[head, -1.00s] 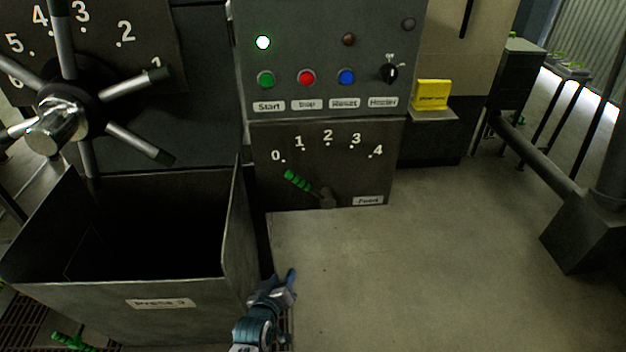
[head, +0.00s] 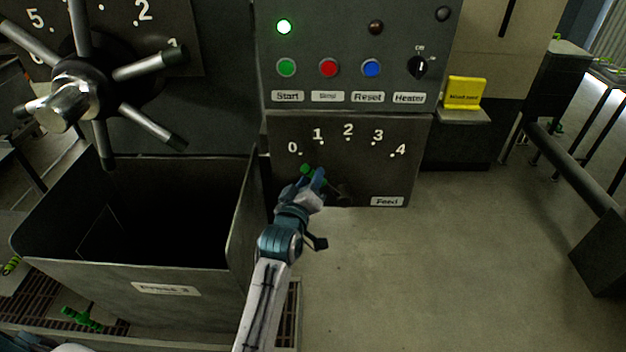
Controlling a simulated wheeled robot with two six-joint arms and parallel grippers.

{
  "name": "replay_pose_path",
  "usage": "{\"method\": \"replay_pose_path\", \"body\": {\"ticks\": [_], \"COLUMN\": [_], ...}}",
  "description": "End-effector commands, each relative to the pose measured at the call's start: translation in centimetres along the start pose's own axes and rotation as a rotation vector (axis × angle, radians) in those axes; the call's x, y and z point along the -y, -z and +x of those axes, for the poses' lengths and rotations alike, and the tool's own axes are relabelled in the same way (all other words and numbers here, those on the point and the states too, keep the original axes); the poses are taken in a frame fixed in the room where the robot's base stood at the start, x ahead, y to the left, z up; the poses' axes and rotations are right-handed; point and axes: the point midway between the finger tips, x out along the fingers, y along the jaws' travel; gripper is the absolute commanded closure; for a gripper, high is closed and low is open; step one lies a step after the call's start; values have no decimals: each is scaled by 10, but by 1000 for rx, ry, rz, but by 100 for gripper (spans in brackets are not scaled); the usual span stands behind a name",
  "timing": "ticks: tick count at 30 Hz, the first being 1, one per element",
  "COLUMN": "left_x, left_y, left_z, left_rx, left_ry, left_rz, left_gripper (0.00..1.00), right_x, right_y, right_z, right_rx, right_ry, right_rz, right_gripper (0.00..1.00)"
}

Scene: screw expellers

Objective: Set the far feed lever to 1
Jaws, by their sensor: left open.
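The feed lever has a green grip (head: 306,170) and a dark shaft, on the dark panel (head: 405,176) labelled Feed. The panel's scale runs from 0 to 4. The lever leans up and left, towards the 0 mark (head: 292,147), left of the 1 mark (head: 318,134). My left gripper (head: 316,180) is open at the grip, in front of the lever, and hides part of the grip and shaft. I cannot tell whether it touches the lever. My right gripper is not in view.
A control box (head: 350,50) with buttons and a heater knob (head: 418,67) sits above the feed panel. An open metal bin (head: 110,281) stands left of my arm, below a spoked handwheel (head: 75,100). The floor (head: 450,260) to the right is clear.

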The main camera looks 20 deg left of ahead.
Motion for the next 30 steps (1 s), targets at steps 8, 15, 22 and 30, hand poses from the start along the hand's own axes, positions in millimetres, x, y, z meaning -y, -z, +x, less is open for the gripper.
{"method": "replay_pose_path", "body": {"ticks": [8,15,22,30], "left_x": [1,0,0,-1], "left_y": [-1,0,0,2], "left_z": [23,25,25,25], "left_rx": [1,1,1,3], "left_ry": [1,1,1,3], "left_rz": [2,1,1,11], "left_gripper": [60,60,93,100], "right_x": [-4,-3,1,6], "right_y": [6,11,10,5], "right_z": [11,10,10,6], "right_rx": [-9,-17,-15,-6], "right_ry": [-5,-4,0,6], "right_rz": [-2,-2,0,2], "right_gripper": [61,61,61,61]}}
